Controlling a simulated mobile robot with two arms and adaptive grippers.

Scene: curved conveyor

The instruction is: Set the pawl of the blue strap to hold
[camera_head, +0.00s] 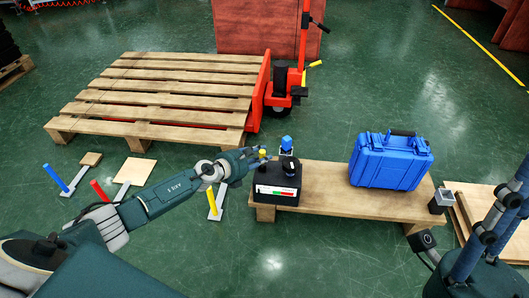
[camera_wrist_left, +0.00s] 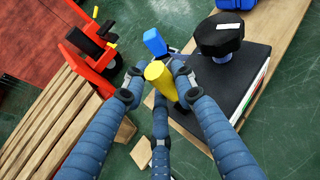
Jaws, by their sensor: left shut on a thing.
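A small blue block-like part (camera_head: 286,142) stands on a grey bracket at the back left of the wooden platform, and it also shows in the left wrist view (camera_wrist_left: 155,42). I cannot tell whether it is the pawl, and I can make out no strap band. My left gripper (camera_head: 260,160) is at the platform's left end, left of the blue part. In the left wrist view its fingers (camera_wrist_left: 157,84) are closed around a yellow cylinder (camera_wrist_left: 158,75), just in front of the blue part and apart from it. My right gripper (camera_head: 490,225) shows partly at the right edge; its fingertips are unclear.
A black box (camera_head: 277,188) with a dark knob (camera_wrist_left: 219,35) stands beside the left gripper. A blue case (camera_head: 390,163) sits on the platform (camera_head: 335,195). A pallet (camera_head: 165,90) and red pallet jack (camera_head: 285,85) stand behind. Coloured posts stand on the floor at left.

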